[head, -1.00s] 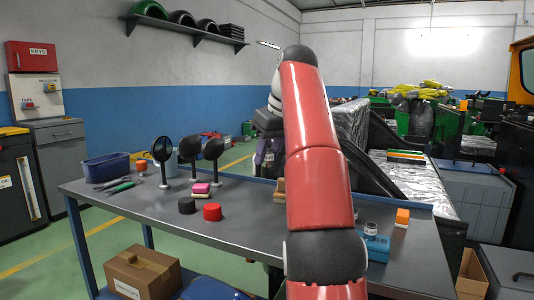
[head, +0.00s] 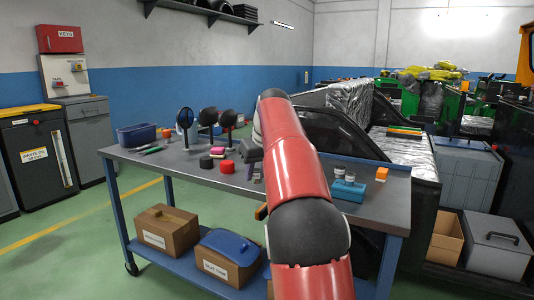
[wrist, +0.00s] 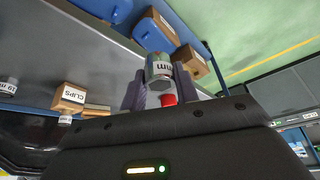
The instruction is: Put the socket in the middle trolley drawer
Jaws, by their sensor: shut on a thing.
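The socket (wrist: 159,66) is a short grey-metal cylinder with a white label ending in "mm". My gripper (wrist: 160,86) is shut on it, with one finger on either side, above the bench in the wrist view. In the head view, my red arm hides much of the gripper, and the dark fingers (head: 251,170) show just left of the arm over the bench. The socket cannot be made out clearly there. I cannot identify the trolley or its middle drawer with certainty in either view.
The workbench (head: 230,190) carries a blue bin (head: 137,134), mirrors, black and red caps (head: 226,167), small cylinders (head: 349,177) and a blue case (head: 348,190). Cardboard boxes (head: 167,229) sit on its lower shelf. Grey cabinets (head: 90,135) stand at the left. Green floor (head: 75,240) is free before them.

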